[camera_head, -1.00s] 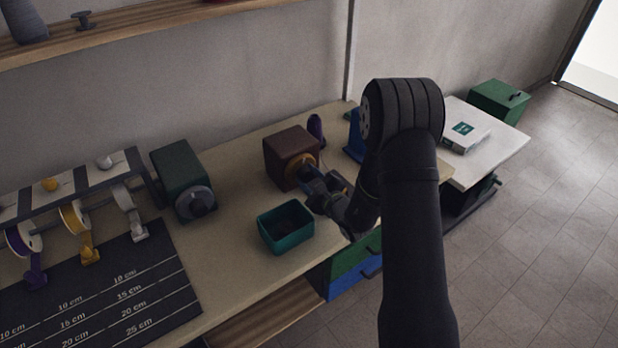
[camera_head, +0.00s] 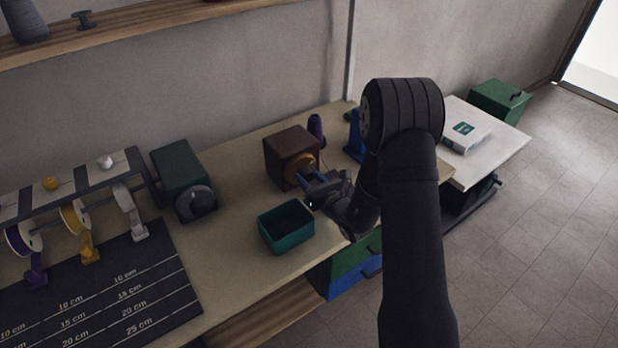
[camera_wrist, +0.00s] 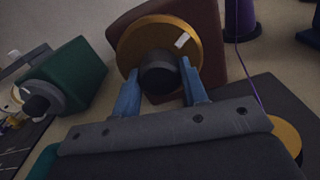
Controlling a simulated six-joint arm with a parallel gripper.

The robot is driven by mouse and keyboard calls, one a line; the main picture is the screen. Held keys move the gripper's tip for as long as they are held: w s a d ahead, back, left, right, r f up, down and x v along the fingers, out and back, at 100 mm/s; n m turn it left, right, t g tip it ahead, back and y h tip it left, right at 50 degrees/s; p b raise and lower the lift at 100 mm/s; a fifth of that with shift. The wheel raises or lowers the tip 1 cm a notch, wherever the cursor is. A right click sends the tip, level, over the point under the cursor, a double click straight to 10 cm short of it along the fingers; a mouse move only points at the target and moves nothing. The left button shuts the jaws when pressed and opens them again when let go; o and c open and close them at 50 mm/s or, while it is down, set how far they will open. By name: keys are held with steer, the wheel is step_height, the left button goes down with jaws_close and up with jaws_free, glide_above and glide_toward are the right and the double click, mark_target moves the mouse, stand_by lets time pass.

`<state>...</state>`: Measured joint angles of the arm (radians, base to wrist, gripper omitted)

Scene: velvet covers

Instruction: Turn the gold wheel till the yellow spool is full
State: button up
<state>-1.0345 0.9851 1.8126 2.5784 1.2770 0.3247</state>
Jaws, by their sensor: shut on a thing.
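The gold wheel (camera_head: 300,163) is on the side of a brown box (camera_head: 284,147). In the wrist view the wheel (camera_wrist: 167,42) faces me, with a white mark (camera_wrist: 183,41) at its upper right and a dark round hub (camera_wrist: 158,72). My gripper (camera_wrist: 160,72) has its blue fingers on both sides of this hub and is shut on it. In the wrist view, a yellow disc (camera_wrist: 287,135), perhaps the yellow spool, is at the lower right, partly hidden by my gripper. I cannot tell how full it is.
A purple cone (camera_head: 316,128) stands behind the box; a purple thread (camera_wrist: 246,72) runs down from it. A teal bin (camera_head: 287,238) is in front. A green box with a grey wheel (camera_head: 195,202) and a ribbon rack (camera_head: 75,180) are left. Bench lies bare between.

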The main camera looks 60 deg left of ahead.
steer(key=m, duration=0.4)
steer(key=shift+m, duration=2.3)
steer(key=o, duration=1)
steer(key=shift+c, duration=0.2)
steer(key=d, duration=1.7)
steer(key=shift+d, duration=0.25)
steer(key=shift+a, duration=0.15)
